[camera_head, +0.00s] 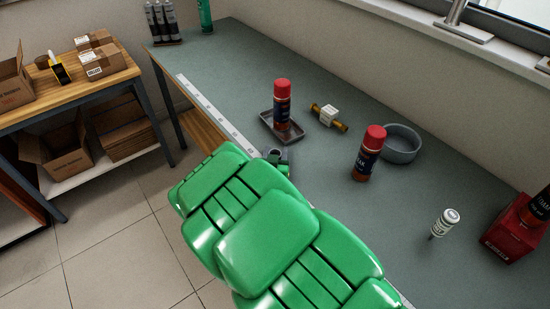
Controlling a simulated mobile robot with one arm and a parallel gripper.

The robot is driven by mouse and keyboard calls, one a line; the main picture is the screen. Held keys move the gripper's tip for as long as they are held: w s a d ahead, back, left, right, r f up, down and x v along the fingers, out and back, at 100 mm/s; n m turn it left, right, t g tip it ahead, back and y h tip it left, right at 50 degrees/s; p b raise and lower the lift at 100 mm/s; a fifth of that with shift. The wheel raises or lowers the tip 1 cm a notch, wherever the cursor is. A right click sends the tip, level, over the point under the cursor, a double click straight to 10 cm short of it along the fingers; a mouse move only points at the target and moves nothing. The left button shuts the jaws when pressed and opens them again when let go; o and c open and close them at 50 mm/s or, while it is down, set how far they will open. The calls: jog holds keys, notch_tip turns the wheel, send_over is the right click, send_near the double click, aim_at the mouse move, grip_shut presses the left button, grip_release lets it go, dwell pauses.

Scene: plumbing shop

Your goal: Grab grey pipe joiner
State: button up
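I cannot tell whether anything touches the grey piece.
A wooden table (90,82) with cartons stands left.

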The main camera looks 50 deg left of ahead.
jog(key=c, duration=0.5)
jog(key=shift+o, duration=0.2)
jog(key=shift+r, duration=0.1)
